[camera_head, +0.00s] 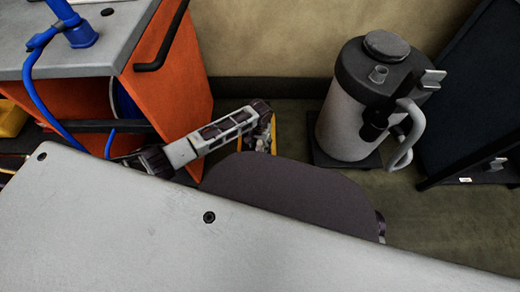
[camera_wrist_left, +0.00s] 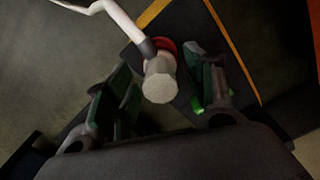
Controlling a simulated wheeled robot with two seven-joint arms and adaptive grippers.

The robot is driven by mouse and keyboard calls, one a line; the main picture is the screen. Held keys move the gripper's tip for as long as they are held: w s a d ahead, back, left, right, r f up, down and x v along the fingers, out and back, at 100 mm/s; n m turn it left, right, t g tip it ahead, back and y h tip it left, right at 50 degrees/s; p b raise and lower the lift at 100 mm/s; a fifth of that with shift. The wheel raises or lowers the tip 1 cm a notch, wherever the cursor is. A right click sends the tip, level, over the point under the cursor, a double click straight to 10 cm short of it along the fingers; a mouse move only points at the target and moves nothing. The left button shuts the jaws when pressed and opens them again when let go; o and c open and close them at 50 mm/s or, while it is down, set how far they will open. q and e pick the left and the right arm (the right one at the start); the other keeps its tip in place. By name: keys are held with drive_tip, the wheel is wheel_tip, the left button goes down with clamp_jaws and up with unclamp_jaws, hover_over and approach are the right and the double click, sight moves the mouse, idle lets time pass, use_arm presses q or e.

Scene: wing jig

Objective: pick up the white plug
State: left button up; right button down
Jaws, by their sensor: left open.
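The white plug (camera_wrist_left: 160,84) shows in the left wrist view as a pale round-ended piece with a red ring behind it. A white cable or tube (camera_wrist_left: 112,12) runs from it to the upper left. My left gripper (camera_wrist_left: 163,72) is open, with its dark green-padded fingers on either side of the plug. I see a gap on both sides, and the plug is not gripped. In the head view my left gripper (camera_head: 263,139) is small, at the end of the arm beside a yellow edge, and the plug cannot be made out there. My right gripper is in neither view.
An orange cabinet (camera_head: 178,75) with a grey top and blue hose (camera_head: 48,105) stands at the left. A white canister (camera_head: 345,122) with a black lid stands on the floor at the right, near a dark cabinet (camera_head: 480,95).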

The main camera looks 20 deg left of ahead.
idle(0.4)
use_arm(q)
drive_tip(key=c, duration=1.1)
drive_tip(key=shift+o, duration=0.2)
drive_tip(key=shift+r, duration=0.15)
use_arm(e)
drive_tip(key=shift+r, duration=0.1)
